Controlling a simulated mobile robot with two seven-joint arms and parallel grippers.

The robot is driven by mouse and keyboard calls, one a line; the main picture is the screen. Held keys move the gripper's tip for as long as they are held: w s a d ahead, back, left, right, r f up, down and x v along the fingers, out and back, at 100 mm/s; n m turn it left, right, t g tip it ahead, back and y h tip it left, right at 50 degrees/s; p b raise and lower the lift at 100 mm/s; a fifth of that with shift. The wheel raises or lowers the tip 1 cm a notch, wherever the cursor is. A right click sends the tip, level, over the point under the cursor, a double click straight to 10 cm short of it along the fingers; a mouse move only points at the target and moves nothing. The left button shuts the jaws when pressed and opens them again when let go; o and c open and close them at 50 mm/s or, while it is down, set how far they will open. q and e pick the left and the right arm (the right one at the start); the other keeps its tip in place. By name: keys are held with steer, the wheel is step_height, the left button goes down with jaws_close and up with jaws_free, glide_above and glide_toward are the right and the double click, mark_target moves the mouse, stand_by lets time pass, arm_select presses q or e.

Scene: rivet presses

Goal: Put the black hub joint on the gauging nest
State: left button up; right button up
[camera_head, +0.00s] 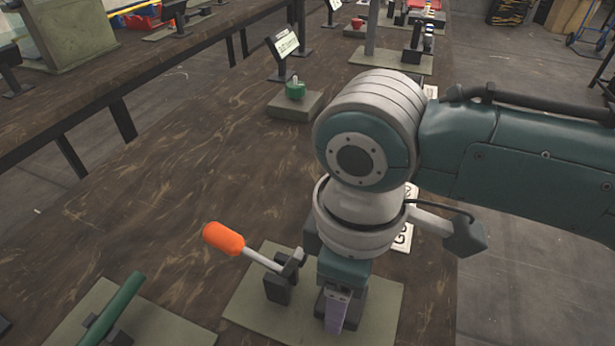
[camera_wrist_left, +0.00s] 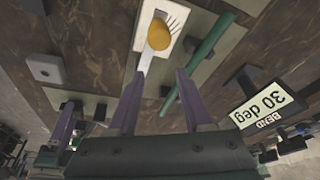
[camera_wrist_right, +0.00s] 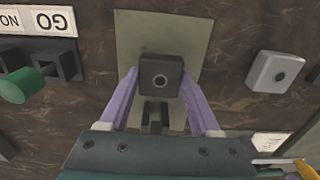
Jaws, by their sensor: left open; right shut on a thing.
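The black hub joint (camera_wrist_right: 161,74) is a dark square block with a round hole, seen in the right wrist view. My right gripper (camera_wrist_right: 160,82) is shut on it with its purple fingers at either side. In the head view my right gripper (camera_head: 337,312) points down over an olive plate (camera_head: 248,306); my wrist hides much of the plate. Dark upright parts (camera_wrist_right: 154,114) show below the hub. I cannot tell for sure which fixture is the gauging nest. My left gripper (camera_wrist_left: 160,75) is open and empty in its wrist view; it is outside the head view.
An orange-handled lever (camera_head: 224,238) stands left of my right gripper. A green bar (camera_head: 113,308) is at the lower left. A pale block with a hole (camera_wrist_right: 278,71) and a GO sign (camera_wrist_right: 54,21) flank the plate. The table's middle left is clear.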

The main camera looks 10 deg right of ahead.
steer(key=shift+f, duration=0.2)
steer(key=o, duration=1.4)
steer(key=shift+r, duration=0.1)
steer(key=shift+c, duration=0.2)
step_height(320, 180, up, 12)
steer(key=p, duration=0.3)
steer(key=s+a+f+m+t+y, duration=0.1)
steer(key=s+a+f+m+y, duration=0.15)
steer(key=s+a, duration=0.2)
steer(key=s+d+m+t+h, duration=0.1)
steer(key=s+d+m, duration=0.2)
steer(key=d, duration=0.4)
steer(key=s+d+m+t+h, duration=0.1)
steer(key=s+d+m, duration=0.2)
steer(key=d, duration=0.4)
steer(key=shift+s+r+m+t, duration=0.15)
steer(key=shift+s+m+t, duration=0.2)
steer(key=shift+s, duration=0.5)
